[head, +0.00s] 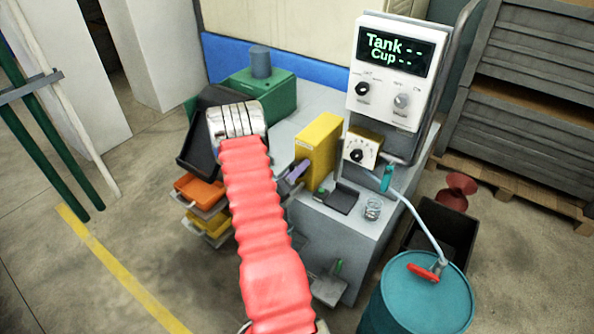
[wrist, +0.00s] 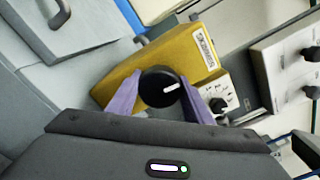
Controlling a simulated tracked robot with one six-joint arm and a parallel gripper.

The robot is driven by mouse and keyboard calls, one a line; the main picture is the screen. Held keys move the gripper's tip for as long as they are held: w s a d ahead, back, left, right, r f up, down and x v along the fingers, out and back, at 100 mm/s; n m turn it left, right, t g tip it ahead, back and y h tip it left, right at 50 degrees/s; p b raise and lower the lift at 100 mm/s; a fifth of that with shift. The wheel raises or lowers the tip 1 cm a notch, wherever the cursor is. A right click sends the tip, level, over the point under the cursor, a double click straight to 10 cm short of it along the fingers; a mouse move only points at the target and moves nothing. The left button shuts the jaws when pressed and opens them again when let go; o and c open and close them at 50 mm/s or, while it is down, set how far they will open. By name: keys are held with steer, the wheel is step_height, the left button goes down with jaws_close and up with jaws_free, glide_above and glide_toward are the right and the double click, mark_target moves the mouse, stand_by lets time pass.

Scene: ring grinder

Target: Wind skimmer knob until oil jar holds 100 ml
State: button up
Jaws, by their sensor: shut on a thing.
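A black round knob (wrist: 160,90) with a white pointer mark sits on the yellow box (wrist: 205,52), and I take it for the skimmer knob. My gripper (wrist: 160,76) is shut on the knob, with one purple finger on each side. In the head view the yellow box (head: 320,143) stands on the grey machine. My gripper (head: 295,171) is at its left side there, and the knob is hidden. A small clear jar (head: 372,209) stands near the bench's front right corner; its oil level cannot be read. The display (head: 394,49) reads "Tank --" and "Cup --".
A small dial (head: 357,155) sits right of the yellow box. A teal drum (head: 422,300) with a red valve and pale hose stands front right. A dark tray (head: 340,198) lies beside the jar. Orange (head: 200,188) and yellow bins hang left of my arm.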

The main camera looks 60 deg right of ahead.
steer(key=m, duration=0.3)
steer(key=shift+f+m, duration=0.15)
steer(key=shift+m, duration=0.25)
steer(key=m, duration=0.3)
steer(key=shift+m, duration=0.3)
steer(key=m, duration=0.7)
steer(key=shift+a, duration=0.1)
steer(key=m, duration=0.6)
steer(key=shift+f+m, duration=0.1)
steer(key=shift+m, duration=0.2)
steer(key=m, duration=0.5)
steer(key=shift+s, duration=0.1)
steer(key=shift+f+m, duration=0.1)
steer(key=shift+m, duration=0.2)
steer(key=o, duration=1)
steer(key=shift+o, duration=0.2)
steer(key=shift+r, duration=0.2)
